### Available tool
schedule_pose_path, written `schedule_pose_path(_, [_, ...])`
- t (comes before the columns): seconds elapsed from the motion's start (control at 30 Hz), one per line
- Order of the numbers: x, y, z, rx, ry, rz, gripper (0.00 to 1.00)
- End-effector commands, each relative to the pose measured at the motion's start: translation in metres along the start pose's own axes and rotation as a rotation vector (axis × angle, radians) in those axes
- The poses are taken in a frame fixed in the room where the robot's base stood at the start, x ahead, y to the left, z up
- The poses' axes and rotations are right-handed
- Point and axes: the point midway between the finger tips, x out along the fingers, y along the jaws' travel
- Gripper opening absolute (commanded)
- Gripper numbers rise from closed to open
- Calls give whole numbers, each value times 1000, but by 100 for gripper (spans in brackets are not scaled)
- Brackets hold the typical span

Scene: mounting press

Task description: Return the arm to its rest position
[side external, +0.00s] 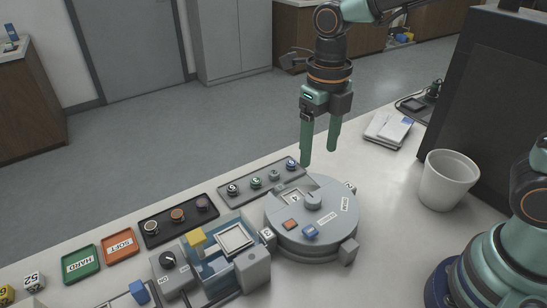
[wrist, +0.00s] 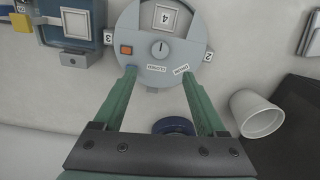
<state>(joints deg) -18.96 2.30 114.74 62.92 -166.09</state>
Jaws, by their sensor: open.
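My gripper (side external: 319,150) hangs pointing down above the back edge of the round grey press unit (side external: 290,235). Its two green fingers are apart with nothing between them. In the wrist view the gripper (wrist: 157,78) shows both fingers spread over the near side of the same round unit (wrist: 175,25). The unit carries an orange button, a blue button, a central knob and number labels. My arm reaches in from the top of the side view.
A white cup (side external: 448,180) stands at the right, near a large dark box (side external: 500,100). Left of the round unit are a press station (side external: 225,255), a tray of knobs (side external: 262,187), a dark tray (side external: 180,219), an orange tray (side external: 120,245) and a green tray (side external: 82,263). White packets (side external: 388,129) lie behind.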

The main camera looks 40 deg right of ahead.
Motion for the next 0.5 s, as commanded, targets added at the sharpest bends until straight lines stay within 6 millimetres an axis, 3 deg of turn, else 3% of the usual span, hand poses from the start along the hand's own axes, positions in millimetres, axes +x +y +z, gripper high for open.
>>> schedule_pose_path(0.33, [-1, 0, 0, 8, -1, 0, 74])
schedule_pose_path(0.5, [-8, -8, -2, 180, -29, 9, 74])
